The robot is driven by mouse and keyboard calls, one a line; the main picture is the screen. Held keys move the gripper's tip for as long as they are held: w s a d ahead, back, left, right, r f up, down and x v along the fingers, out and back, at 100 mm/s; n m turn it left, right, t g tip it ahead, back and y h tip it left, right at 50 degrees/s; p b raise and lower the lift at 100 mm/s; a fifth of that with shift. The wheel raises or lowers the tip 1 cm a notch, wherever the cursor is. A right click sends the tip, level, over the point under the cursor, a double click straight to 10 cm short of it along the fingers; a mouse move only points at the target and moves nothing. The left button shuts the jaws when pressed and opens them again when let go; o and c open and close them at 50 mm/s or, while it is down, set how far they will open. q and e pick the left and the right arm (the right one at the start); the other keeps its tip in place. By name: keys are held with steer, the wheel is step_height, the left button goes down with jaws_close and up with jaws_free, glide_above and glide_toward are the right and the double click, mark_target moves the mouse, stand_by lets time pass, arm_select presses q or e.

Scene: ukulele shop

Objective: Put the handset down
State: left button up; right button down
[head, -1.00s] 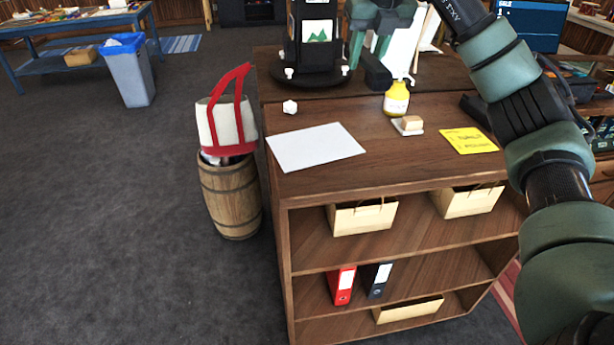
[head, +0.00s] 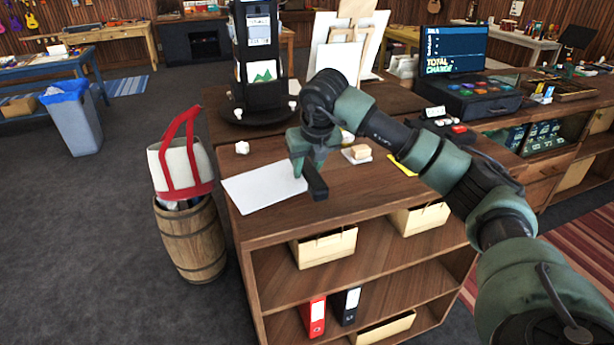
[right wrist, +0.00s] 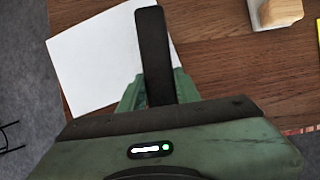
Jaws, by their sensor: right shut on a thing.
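The handset (head: 316,181) is a slim black bar; in the right wrist view the handset (right wrist: 153,45) sticks out between the fingers. My right gripper (head: 303,160), green, is shut on it over the front counter top (head: 285,215), just at the right edge of a white sheet (head: 262,184). In the right wrist view the sheet (right wrist: 95,60) lies under and left of the handset. I cannot tell whether the handset touches the counter. My left gripper is out of view.
A crumpled white ball (head: 242,147) lies behind the sheet. A block on a white dish (head: 357,157) and a yellow note (head: 402,167) lie to the right, the note partly behind my arm. A dark display stand (head: 258,75) rises behind. Bare wood lies in front of the gripper.

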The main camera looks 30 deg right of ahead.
step_height(320, 180, down, 3)
steer(key=shift+f+p, duration=0.1)
steer(key=shift+p, duration=0.25)
steer(key=shift+f, duration=0.15)
steer(key=c, duration=1)
jaws_free()
